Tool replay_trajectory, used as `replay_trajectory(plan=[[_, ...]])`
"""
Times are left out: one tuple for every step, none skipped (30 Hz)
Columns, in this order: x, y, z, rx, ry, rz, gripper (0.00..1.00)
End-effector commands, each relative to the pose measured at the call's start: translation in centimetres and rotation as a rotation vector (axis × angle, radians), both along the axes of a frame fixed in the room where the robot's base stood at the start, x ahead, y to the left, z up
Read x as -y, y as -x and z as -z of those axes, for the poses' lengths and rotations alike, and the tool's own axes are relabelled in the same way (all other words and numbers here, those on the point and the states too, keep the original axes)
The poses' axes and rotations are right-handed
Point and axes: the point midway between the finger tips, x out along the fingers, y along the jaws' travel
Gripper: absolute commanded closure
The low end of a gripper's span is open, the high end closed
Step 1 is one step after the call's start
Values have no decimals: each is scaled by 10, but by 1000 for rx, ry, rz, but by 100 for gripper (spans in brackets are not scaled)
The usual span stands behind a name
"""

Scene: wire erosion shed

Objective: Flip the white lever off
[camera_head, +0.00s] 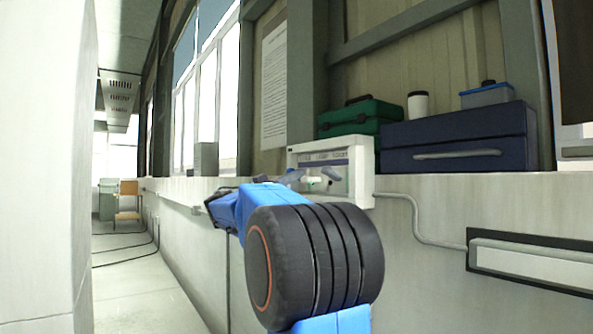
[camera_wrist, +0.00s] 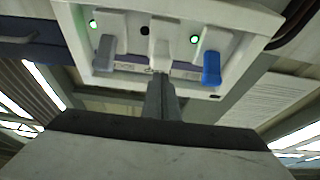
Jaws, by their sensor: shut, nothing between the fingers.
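A pale switch panel (camera_head: 363,172) is fixed to the wall, behind my arm in the head view. In the wrist view the panel (camera_wrist: 75,30) fills the top, with three levers side by side: grey (camera_wrist: 104,54) on the left, white (camera_wrist: 160,48) in the middle, blue (camera_wrist: 211,68) on the right. The lamps beside the grey and blue levers glow green; the lamp by the white lever is dark. My gripper (camera_wrist: 161,80) is shut and empty, its tips right at the white lever's end. I cannot tell whether they touch it.
A conduit (camera_head: 418,222) runs from the panel down the wall.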

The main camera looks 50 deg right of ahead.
Motion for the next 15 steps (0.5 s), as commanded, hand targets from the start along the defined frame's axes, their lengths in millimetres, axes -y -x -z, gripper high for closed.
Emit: replay_trajectory(plan=[[0, 0, 5, -13, 27, 3, 100], [0, 0, 6, -18, 47, 2, 100], [0, 0, 7, -22, 62, 1, 100], [-1, 0, 6, -19, 60, 1, 100], [-1, 0, 6, -18, 58, 1, 100], [-1, 0, 6, -18, 58, 1, 100], [-1, 0, 6, -18, 57, 1, 100], [-1, 0, 6, -18, 57, 1, 100], [-1, 0, 5, -18, 57, 1, 100], [-1, 0, 5, -18, 57, 1, 100], [-1, 0, 4, -17, 56, 1, 100], [-2, 0, 3, -17, 57, 1, 100], [-3, -1, 1, -17, 58, 1, 100], [-4, -1, -1, -16, 58, 1, 100], [-5, -2, -4, -15, 58, 0, 100]])
